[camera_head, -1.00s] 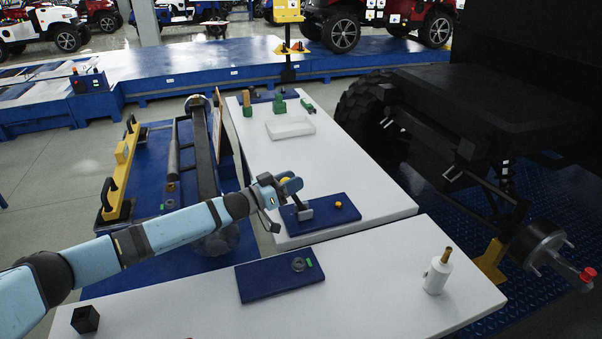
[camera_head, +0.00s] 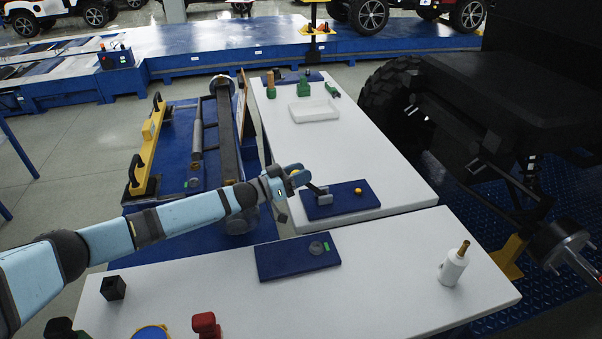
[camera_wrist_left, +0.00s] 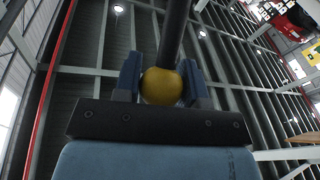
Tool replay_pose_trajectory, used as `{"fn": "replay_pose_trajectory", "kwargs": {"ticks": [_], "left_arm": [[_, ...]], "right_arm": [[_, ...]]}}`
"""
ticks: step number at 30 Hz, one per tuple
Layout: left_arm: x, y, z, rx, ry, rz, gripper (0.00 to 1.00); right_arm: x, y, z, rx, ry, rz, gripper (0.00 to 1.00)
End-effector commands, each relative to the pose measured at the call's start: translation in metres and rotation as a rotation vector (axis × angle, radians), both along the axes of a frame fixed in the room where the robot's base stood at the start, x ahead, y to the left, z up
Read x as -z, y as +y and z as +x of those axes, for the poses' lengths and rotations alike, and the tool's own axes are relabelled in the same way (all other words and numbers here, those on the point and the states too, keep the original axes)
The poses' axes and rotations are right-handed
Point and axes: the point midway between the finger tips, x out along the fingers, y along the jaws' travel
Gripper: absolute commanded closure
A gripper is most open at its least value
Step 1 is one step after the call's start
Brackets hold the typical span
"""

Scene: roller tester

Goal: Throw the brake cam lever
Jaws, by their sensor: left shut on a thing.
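The brake cam lever (camera_head: 318,189) has a dark shaft and a yellow ball knob. Its grey base (camera_head: 324,198) sits on a blue plate (camera_head: 345,204) on the far white table. The lever leans to the left. My left gripper (camera_head: 294,171) is at its upper end. In the left wrist view the fingers are shut on the yellow knob (camera_wrist_left: 162,87), one on each side, and the shaft (camera_wrist_left: 173,35) runs up out of the picture. The gripper partly hides the knob in the head view. My right gripper is not in view.
A yellow button (camera_head: 358,190) is on the same plate. A second blue plate (camera_head: 280,262) lies on the near table, with a white bottle (camera_head: 453,266) at right and a black block (camera_head: 113,288) at left. A white tray (camera_head: 314,110) stands further back. A dark vehicle fills the right.

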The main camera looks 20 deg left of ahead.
Motion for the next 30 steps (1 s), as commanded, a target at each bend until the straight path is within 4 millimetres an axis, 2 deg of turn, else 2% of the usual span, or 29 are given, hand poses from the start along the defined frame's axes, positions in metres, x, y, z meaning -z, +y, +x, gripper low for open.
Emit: {"fn": "replay_pose_trajectory", "kwargs": {"ticks": [3,4,6,7,15,19,23,30], "left_arm": [[-0.002,0.004,0.002,-0.006,-0.003,0.002,1.0],[-0.002,0.004,0.002,-0.006,-0.003,0.002,0.58],[-0.002,0.004,0.002,-0.006,-0.003,0.002,0.42],[-0.002,0.004,0.002,-0.006,-0.002,0.002,0.38],[-0.001,0.002,0.0,-0.003,-0.001,0.001,0.38],[0.001,0.01,-0.006,-0.004,0.0,0.002,0.38],[0.004,0.026,-0.022,-0.005,0.001,0.003,0.38],[0.011,0.065,-0.062,-0.006,0.001,0.005,0.38]], "right_arm": [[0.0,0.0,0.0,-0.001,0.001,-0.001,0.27],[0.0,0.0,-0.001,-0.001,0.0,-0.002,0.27],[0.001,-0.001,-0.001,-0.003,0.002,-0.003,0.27],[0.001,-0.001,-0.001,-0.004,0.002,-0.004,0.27],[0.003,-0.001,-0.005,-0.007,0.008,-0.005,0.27],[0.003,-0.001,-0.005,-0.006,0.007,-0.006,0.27],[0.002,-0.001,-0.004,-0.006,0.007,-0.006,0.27],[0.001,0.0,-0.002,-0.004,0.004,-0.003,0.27]]}}
